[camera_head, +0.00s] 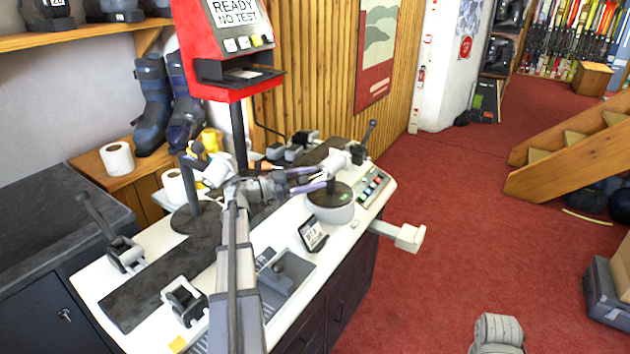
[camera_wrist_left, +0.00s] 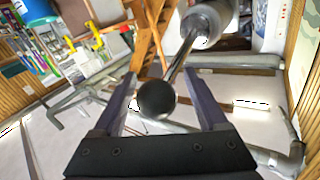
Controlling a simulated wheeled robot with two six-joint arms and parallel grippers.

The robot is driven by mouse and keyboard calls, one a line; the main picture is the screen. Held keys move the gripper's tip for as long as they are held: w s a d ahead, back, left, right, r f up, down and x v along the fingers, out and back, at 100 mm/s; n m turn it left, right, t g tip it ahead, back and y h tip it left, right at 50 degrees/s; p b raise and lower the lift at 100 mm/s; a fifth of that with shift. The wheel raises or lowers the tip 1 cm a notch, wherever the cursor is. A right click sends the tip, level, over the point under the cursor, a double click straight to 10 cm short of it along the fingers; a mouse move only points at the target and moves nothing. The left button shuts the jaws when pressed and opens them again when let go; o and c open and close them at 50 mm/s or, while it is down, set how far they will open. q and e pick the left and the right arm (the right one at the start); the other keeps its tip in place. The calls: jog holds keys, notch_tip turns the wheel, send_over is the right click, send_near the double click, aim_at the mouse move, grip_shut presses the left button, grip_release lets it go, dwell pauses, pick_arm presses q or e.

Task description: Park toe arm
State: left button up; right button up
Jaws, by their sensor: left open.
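The toe arm appears to be the metal rod with a black ball knob (camera_wrist_left: 156,99) in the left wrist view. Its rod runs up to a pale cylinder (camera_wrist_left: 208,20). In the head view a white cylinder (camera_head: 335,163) sits over a round grey-topped pedestal (camera_head: 330,208) on the bench. My left gripper (camera_head: 318,179) reaches right across the bench, close beside that cylinder. In the wrist view its two fingers (camera_wrist_left: 168,92) are apart, with the ball between them and gaps on both sides. The ball is hidden in the head view. My right gripper is out of view.
The white bench (camera_head: 120,270) carries clamps, a small display (camera_head: 313,234) and a button panel (camera_head: 374,188). A red test unit (camera_head: 208,75) stands on a post behind. A pale block (camera_head: 408,238) juts from the bench's right side. Red carpet (camera_head: 450,190) lies open to the right.

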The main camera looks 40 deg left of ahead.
pick_arm(q)
jog(key=w+d+n+t+y, duration=0.2)
jog(key=w+d+n+y, duration=0.3)
jog(key=d+n+y, duration=0.55)
jog(key=w+d+n+g+y, duration=0.1)
jog(key=w+n+g+y, duration=0.65)
jog(key=w+y, duration=0.55)
jog(key=s+d+f+m+g+h+p, duration=0.2)
jog(key=s+d+f+h+p, duration=0.1)
jog(key=s+d, duration=0.6)
jog(key=s+d+f+m+g+h+p, duration=0.3)
jog(key=s+d+f, duration=0.2)
jog(key=s+d, duration=0.4)
jog(key=shift+s+d+f+g, duration=0.3)
jog(key=shift+s+d+g, duration=0.05)
jog(key=shift+s, duration=1.2)
